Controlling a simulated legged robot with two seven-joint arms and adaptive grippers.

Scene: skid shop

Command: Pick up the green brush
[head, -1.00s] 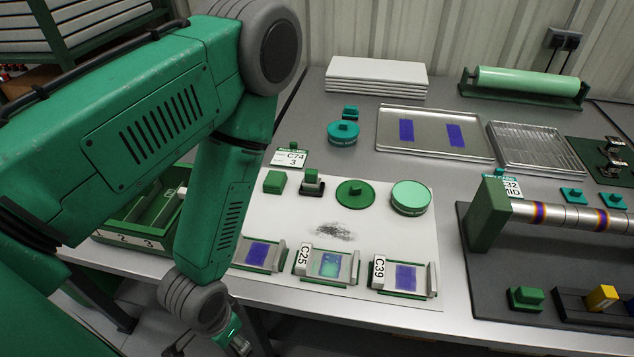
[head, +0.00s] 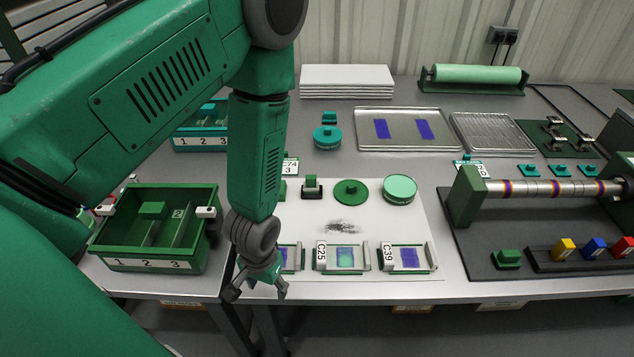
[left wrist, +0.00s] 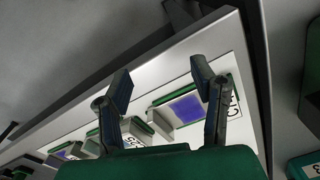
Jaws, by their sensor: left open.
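Several small green pieces are in the head view, and I cannot tell for certain which is the green brush. One green block with a raised grip (head: 506,259) sits on the dark mat at right. A green-topped piece on a dark base (head: 312,187) stands on the white sheet. A flat green disc with a knob (head: 351,191) lies beside it. My left gripper (head: 257,289) is open and empty at the table's front edge, left of the C25 plate holder (head: 341,257). Its spread fingers also show in the left wrist view (left wrist: 163,82), near a blue-squared plate (left wrist: 187,108). My right gripper is out of view.
A green bin (head: 120,264) with numbered compartments stands left of my gripper. A roller shaft (head: 545,189) on the dark mat fills the right. Trays (head: 370,142) lie behind. The grey table between the trays and the white sheet is mostly clear.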

